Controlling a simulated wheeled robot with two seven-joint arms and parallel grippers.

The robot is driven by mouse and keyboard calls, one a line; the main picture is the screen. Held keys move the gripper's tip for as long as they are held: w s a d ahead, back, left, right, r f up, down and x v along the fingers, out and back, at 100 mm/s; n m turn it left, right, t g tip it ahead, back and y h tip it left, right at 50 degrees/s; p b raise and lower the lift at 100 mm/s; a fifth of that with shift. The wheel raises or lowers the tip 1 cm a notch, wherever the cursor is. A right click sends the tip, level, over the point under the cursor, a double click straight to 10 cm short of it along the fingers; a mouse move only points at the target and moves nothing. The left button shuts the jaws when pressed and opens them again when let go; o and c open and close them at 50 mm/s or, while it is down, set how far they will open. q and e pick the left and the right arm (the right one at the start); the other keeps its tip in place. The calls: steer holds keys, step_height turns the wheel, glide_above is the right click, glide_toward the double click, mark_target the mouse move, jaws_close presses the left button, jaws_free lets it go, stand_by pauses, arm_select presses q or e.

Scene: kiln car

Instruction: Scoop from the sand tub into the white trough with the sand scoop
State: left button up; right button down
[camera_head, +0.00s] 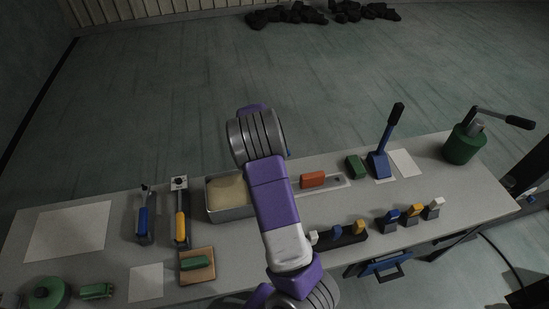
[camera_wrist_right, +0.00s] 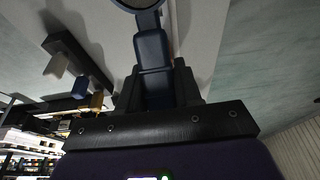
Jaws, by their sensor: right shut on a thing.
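The sand tub (camera_head: 232,214) is a grey box of tan sand (camera_head: 226,190) left of centre on the table, in the head view. My right arm crosses in front of its right side. My right gripper (camera_wrist_right: 156,70) is shut on the dark blue handle of the sand scoop (camera_wrist_right: 151,47) in the right wrist view. The scoop's rounded end is cut off at the top edge, so I cannot tell whether it holds sand. A pale, low tray (camera_head: 342,184) right of my arm may be the white trough; my arm hides part of that area. My left gripper is out of view.
An orange block (camera_head: 313,179) and a green block (camera_head: 355,166) are right of my arm. A black rack (camera_head: 340,239) with small coloured blocks stands in front. A blue tool (camera_head: 378,163) stands upright farther right. Two handled tools (camera_head: 143,220) (camera_head: 181,218) lie left of the tub.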

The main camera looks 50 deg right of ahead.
steer(key=shift+w+a+r+g+h+p, duration=0.3)
steer(key=shift+w+a+g+h+p, duration=0.2)
steer(key=shift+h, duration=0.1)
steer(key=shift+w+a+r+g+h+p, duration=0.3)
steer(key=shift+w+a+g+h+p, duration=0.1)
steer(key=shift+g+h+p, duration=0.15)
steer(key=shift+s+d+f, duration=0.1)
steer(key=shift+f+b, duration=0.3)
steer(key=shift+b, duration=0.15)
steer(key=shift+w+a+r+g+h, duration=0.25)
steer(key=shift+w+a+h, duration=0.05)
steer(key=shift+h, duration=0.05)
steer(key=shift+w+a+r+g+h, duration=0.5)
steer(key=shift+a+g+h, duration=0.1)
steer(key=shift+h, duration=0.1)
